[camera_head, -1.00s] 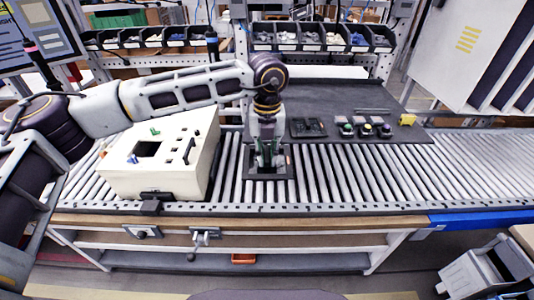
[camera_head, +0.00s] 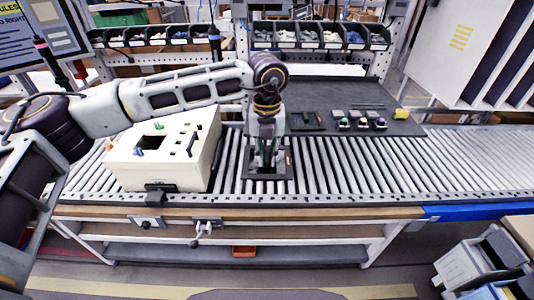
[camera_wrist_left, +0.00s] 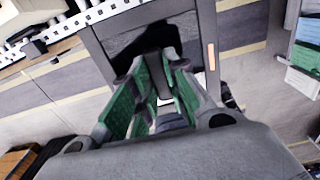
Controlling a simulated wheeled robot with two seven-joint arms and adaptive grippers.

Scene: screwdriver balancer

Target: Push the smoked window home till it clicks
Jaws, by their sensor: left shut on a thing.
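My left gripper (camera_head: 266,165) points down over the rollers, right of a cream enclosure (camera_head: 197,155). A dark frame (camera_head: 290,172), which looks like the smoked window, surrounds the fingertips. In the left wrist view, the frame's rim (camera_wrist_left: 205,35) has a small orange strip, and its middle is dark. My left gripper (camera_wrist_left: 160,85), with green pads, is shut on a narrow dark piece at the frame's middle. Whether the frame rests on the rollers or hangs just above them cannot be told. The enclosure's top has a square dark opening (camera_head: 153,141). My right gripper is not in view.
A dark mat (camera_head: 345,95) behind the rollers carries a flat black part (camera_head: 306,120), several coloured buttons (camera_head: 362,122) and a yellow item (camera_head: 401,114). Filled bins (camera_head: 310,37) line the back. The rollers (camera_head: 450,160) to the right are clear.

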